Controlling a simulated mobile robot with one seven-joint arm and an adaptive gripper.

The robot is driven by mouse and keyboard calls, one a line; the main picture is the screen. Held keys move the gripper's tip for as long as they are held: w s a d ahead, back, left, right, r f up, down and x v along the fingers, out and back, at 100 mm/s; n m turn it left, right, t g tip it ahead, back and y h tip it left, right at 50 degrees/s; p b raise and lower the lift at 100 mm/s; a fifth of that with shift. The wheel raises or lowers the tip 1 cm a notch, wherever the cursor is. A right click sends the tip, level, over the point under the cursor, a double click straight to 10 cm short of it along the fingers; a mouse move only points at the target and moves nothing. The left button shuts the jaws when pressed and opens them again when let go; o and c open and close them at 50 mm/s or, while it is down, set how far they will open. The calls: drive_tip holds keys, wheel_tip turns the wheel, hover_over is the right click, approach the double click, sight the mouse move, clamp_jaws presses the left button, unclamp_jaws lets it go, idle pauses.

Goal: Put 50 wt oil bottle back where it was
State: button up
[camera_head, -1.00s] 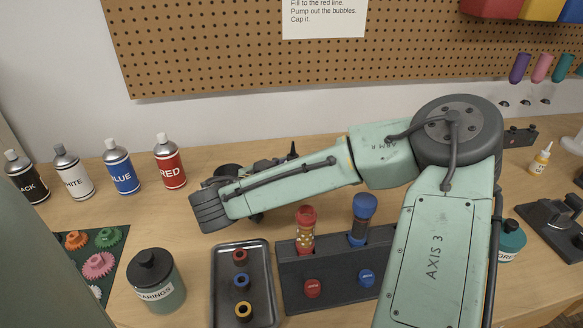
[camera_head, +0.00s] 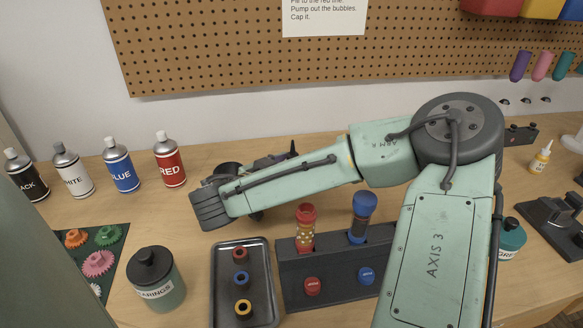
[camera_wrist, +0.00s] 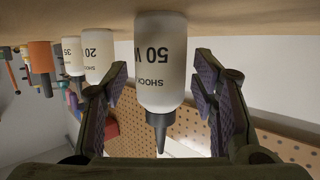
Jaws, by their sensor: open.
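The 50 wt oil bottle (camera_wrist: 160,62) is translucent white with a dark pointed nozzle. In the upside-down wrist view it stands upright on the wooden surface, with its label facing the camera. My gripper (camera_wrist: 160,80) is open, with one purple-padded finger on each side of the bottle in the picture. I see gaps beside the bottle and no grip on it; I cannot tell how deep it is between the pads.
In the wrist view, a 20 bottle (camera_wrist: 99,45) and a 35 bottle (camera_wrist: 72,55) stand in a row beside it, near an orange-handled tool (camera_wrist: 41,57). Spray cans, including a red one (camera_head: 169,160), stand left. A dark tray (camera_head: 241,265) lies in front.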

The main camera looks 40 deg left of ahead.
drive_tip(key=b+v, duration=0.3)
drive_tip(key=v, duration=0.2)
drive_tip(key=shift+s+r, duration=0.1)
drive_tip(key=shift+s, duration=0.3)
drive_tip(key=shift+b+v, duration=0.3)
drive_tip(key=shift+v, duration=0.6)
